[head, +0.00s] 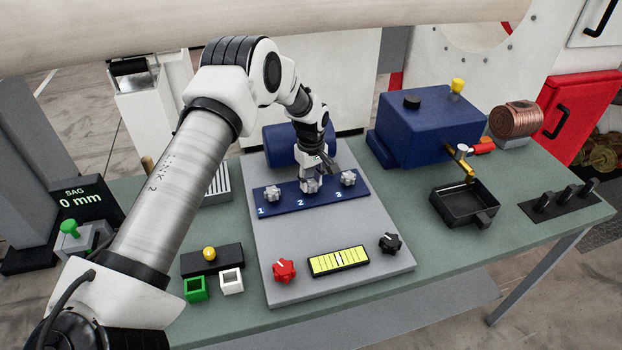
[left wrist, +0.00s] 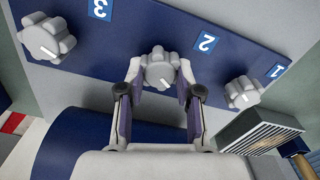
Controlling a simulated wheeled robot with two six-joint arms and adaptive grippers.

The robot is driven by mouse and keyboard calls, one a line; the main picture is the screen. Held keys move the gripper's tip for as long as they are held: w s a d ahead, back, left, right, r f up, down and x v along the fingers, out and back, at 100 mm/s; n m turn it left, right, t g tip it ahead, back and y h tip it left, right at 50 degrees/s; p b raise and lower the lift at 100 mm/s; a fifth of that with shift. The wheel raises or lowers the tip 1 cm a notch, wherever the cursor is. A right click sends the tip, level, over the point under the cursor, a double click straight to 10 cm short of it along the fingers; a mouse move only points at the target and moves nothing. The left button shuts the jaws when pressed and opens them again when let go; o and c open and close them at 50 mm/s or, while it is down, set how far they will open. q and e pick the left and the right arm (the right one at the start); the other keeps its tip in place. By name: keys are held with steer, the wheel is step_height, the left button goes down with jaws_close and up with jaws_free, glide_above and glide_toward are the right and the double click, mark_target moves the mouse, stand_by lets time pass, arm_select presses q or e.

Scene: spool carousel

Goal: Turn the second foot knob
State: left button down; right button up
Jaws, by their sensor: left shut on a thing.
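Three grey star-shaped foot knobs sit in a row on a blue strip (head: 330,198) labelled 1, 2 and 3. The second knob (left wrist: 160,72) is in the middle, with a white mark pointing down and right in the left wrist view. My left gripper (head: 311,181) comes down on it from above, and its two fingers are shut on it, one on each side. The first knob (head: 273,194) and the third knob (head: 348,178) stand free; in the left wrist view the first knob (left wrist: 243,92) is at right and the third (left wrist: 47,40) at left. My right gripper is not in view.
The grey panel (head: 390,285) also carries a red knob (head: 284,271), a black knob (head: 390,243) and a yellow-green gauge (head: 338,260). A display (head: 82,198) reads "SAG 0 mm". A blue box (head: 418,125) and a black tray (head: 464,203) stand at right.

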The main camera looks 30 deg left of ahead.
mark_target(311, 183)
arm_select(q)
steer(key=shift+s+f+n, duration=0.15)
steer(key=shift+n, duration=0.35)
steer(key=c, duration=0.8)
jaws_free()
steer(key=shift+d, duration=0.1)
steer(key=shift+o, duration=0.2)
steer(key=shift+r, duration=0.2)
steer(key=shift+r, duration=0.3)
step_height(311, 183, up, 11)
